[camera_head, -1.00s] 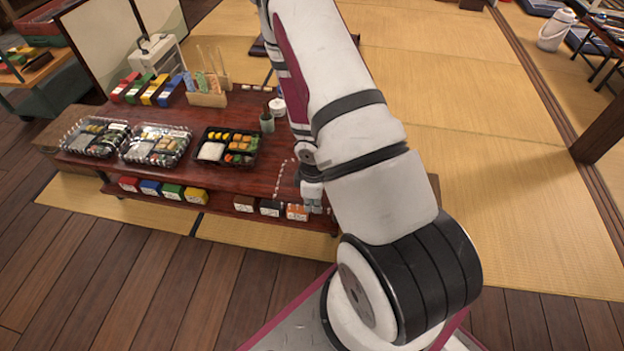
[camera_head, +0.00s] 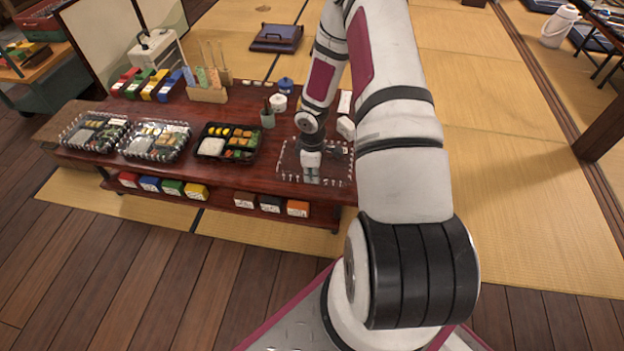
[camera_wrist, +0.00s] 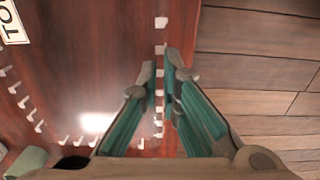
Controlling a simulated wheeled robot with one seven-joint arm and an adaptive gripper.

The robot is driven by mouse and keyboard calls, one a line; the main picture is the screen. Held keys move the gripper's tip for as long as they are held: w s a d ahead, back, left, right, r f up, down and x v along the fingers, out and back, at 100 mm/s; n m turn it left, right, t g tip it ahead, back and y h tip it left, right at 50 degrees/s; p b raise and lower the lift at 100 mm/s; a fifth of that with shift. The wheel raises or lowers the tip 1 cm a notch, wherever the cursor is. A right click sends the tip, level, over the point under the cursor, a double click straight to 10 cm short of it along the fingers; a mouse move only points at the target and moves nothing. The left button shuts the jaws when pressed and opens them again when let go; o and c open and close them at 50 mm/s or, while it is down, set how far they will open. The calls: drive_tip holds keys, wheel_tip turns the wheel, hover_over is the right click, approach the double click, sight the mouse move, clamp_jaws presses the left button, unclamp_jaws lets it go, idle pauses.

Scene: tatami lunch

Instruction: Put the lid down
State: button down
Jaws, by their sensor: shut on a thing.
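The lid (camera_head: 290,160) is clear, with a row of white marks along its rim. In the head view it is at the right end of the dark red table, close above or on its top; I cannot tell which. My gripper (camera_head: 311,179) is at the lid's near edge. In the wrist view my gripper (camera_wrist: 164,68) is shut on the lid's edge, whose white marks (camera_wrist: 160,50) run up between the fingers. The open black lunch box (camera_head: 228,142), with rice and other food, stands left of the lid.
Two clear-covered lunch boxes (camera_head: 157,140) stand farther left on the table (camera_head: 190,172). A green-grey cup (camera_head: 267,119), a white jar (camera_head: 278,102) and a blue pot (camera_head: 286,86) are behind the lid. Small coloured boxes (camera_head: 245,200) sit on the lower shelf.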

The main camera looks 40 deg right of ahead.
drive_tip(key=shift+f, duration=0.85)
drive_tip(key=shift+r, duration=0.1)
drive_tip(key=c, duration=1.8)
unclamp_jaws()
drive_tip(key=shift+b, duration=0.3)
